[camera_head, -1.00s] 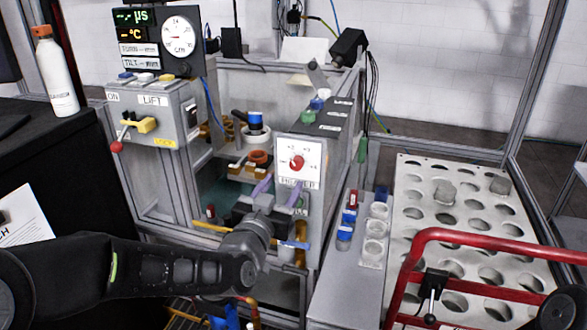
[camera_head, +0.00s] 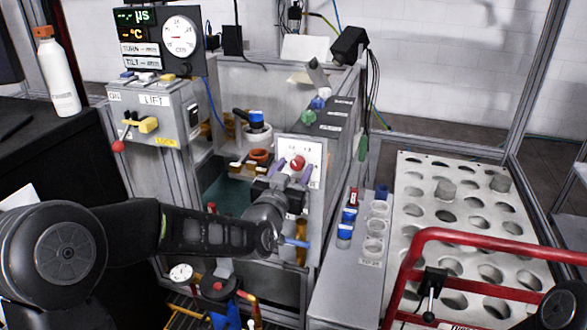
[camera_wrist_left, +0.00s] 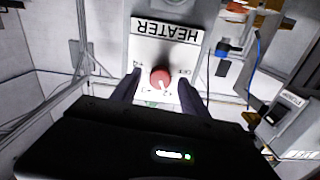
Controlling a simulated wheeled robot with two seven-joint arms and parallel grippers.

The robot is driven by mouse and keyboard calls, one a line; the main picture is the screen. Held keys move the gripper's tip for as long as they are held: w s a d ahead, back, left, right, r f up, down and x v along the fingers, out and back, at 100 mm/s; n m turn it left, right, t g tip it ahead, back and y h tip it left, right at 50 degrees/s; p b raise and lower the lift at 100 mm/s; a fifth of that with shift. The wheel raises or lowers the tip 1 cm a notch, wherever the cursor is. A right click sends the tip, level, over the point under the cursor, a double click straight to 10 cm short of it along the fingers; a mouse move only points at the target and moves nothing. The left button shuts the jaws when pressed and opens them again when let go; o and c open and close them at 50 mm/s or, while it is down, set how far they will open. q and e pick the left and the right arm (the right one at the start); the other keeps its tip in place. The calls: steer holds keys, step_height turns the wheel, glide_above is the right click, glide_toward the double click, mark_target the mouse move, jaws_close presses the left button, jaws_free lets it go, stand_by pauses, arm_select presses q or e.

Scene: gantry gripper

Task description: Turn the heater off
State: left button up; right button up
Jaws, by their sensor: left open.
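The heater panel (camera_head: 313,152) is a white plate with a red knob (camera_head: 298,162), on the front of a grey box in the middle of the head view. In the left wrist view the panel (camera_wrist_left: 196,36) reads HEATER upside down, and the red knob (camera_wrist_left: 160,78) shows a white pointer mark. My left gripper (camera_head: 288,172) is open in front of the panel. Its purple fingertips are on either side of the knob in the picture, and I cannot tell if they touch it. My right gripper is not in view.
A lift control box (camera_head: 157,112) with a yellow lever stands to the left. A tray with round holes (camera_head: 410,200) and a red tubular frame (camera_head: 480,242) are at the right. A white bottle (camera_head: 58,75) stands on the black table at the left.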

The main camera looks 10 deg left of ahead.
arm_select(q)
steer(key=shift+c, duration=0.3)
jaws_close()
stand_by(0.4)
steer(key=shift+f+n+b, duration=0.2)
steer(key=shift+n+b, duration=0.4)
steer(key=shift+b, duration=0.6)
steer(key=n+b, duration=0.8)
steer(key=b, duration=0.2)
steer(key=shift+b, duration=0.35)
steer(key=shift+r+n+b, duration=0.15)
steer(key=shift+n+b, duration=0.8)
steer(key=shift+n, duration=0.35)
